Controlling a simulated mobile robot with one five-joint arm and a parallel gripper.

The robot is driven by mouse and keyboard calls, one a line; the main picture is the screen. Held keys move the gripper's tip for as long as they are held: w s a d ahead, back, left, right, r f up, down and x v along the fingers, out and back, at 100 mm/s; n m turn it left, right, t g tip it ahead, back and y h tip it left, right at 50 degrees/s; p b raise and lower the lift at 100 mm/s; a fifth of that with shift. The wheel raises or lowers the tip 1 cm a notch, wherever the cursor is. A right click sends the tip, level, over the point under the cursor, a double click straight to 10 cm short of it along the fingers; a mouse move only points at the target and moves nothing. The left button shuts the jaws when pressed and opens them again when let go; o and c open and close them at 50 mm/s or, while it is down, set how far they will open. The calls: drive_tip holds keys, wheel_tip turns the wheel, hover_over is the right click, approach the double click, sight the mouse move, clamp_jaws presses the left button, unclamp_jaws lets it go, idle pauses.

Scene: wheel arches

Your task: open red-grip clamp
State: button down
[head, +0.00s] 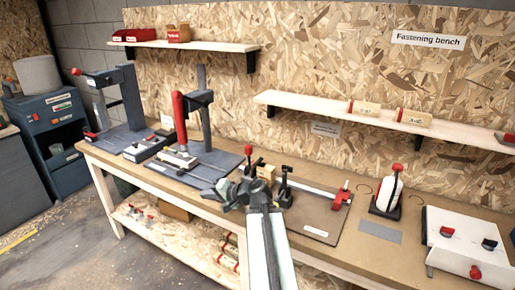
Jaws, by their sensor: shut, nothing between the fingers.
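A board (314,218) on the bench carries small clamps. A dark clamp with an upright red grip (248,152) stands at the board's left end, its base partly hidden behind my gripper. A second clamp (285,184), with a black grip, stands just right of it, and a small wooden block (267,172) sits between them. A red part (342,195) stands at the right end of a pale strip on the board. My gripper (238,192) is shut and empty, in front of the red-grip clamp in the picture. I cannot tell whether they touch.
A press with a long red handle (180,118) stands left of the board. A white bottle (388,194) and a white box with knobs (468,245) stand to the right. A shelf (318,104) with rolls hangs behind. The bench front edge has free room.

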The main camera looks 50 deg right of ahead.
drive_tip(key=s+d+r+m+t+h, duration=0.1)
drive_tip(key=s+d+r+m+h, duration=0.1)
drive_tip(key=d, duration=0.5)
drive_tip(key=s+d+r+m+t+h, duration=0.2)
drive_tip(key=s+d+r+m+h, duration=0.1)
drive_tip(key=d, duration=0.4)
drive_tip(key=s+d+r+m+t+h, duration=0.1)
drive_tip(key=s+d+r+m+h, duration=0.1)
drive_tip(key=s+d+r, duration=0.3)
drive_tip(key=s+d+m, duration=0.1)
drive_tip(key=d, duration=0.2)
drive_tip(key=shift+s+m+t+h, duration=0.3)
drive_tip(key=shift+s+m+h, duration=0.05)
drive_tip(key=shift+m+h, duration=0.05)
drive_tip(key=x, duration=1)
drive_tip(key=shift+a, duration=0.15)
